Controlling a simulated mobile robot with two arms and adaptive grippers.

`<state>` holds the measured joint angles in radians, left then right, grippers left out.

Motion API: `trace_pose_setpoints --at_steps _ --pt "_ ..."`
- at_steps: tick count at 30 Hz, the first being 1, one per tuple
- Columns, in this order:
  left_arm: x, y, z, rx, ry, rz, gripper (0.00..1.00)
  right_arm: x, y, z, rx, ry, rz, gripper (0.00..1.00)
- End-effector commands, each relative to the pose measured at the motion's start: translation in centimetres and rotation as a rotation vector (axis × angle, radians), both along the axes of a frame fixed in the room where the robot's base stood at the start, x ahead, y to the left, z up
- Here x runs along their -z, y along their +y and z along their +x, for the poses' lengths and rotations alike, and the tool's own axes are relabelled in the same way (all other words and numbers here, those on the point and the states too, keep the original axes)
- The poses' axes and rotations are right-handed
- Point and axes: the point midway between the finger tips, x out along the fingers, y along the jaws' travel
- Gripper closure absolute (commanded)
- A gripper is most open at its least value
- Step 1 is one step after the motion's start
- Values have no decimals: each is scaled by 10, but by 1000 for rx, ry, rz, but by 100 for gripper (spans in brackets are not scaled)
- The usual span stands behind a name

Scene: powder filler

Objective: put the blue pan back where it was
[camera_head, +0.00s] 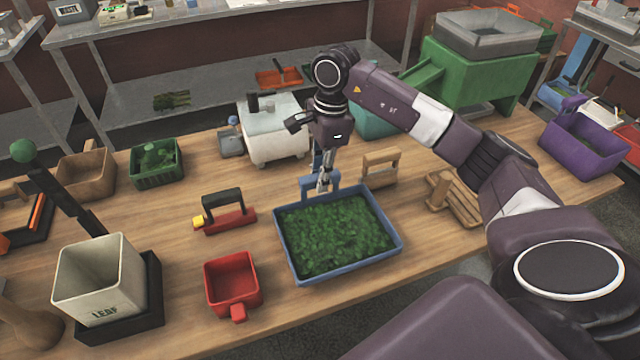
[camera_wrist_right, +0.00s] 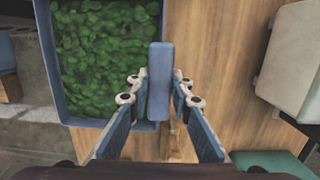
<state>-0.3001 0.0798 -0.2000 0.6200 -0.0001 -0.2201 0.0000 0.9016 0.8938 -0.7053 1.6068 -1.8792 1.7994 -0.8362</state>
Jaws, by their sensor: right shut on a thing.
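The blue pan (camera_head: 395,250) is a wide rectangular tray filled with green leaves, near the table's front edge in the head view. Whether it rests on the table or hangs just above is hard to tell. My right gripper (camera_head: 322,184) is at its far side, shut on an upright blue handle. In the right wrist view the handle (camera_wrist_right: 160,82) sits between the fingers of my right gripper (camera_wrist_right: 160,90), at the pan's rim (camera_wrist_right: 63,100). The join between handle and pan is not clear. My left gripper is not in view.
A red pan (camera_head: 232,276) and a LEAF bin (camera_head: 100,280) stand left of the blue pan. A red-and-black tool (camera_head: 226,218) is behind the red one. A wooden handled piece (camera_head: 381,167) stands close behind right. Bare tabletop (camera_head: 430,235) lies to the right.

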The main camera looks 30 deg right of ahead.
Motion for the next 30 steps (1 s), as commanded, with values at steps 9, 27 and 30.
trace_pose_setpoints --at_steps 9,27,30 --pt "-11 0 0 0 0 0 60 35 0 0 0 1 1 100" --pt "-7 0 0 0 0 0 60 38 0 0 0 1 0 63" --pt "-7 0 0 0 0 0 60 38 0 0 0 1 0 63"
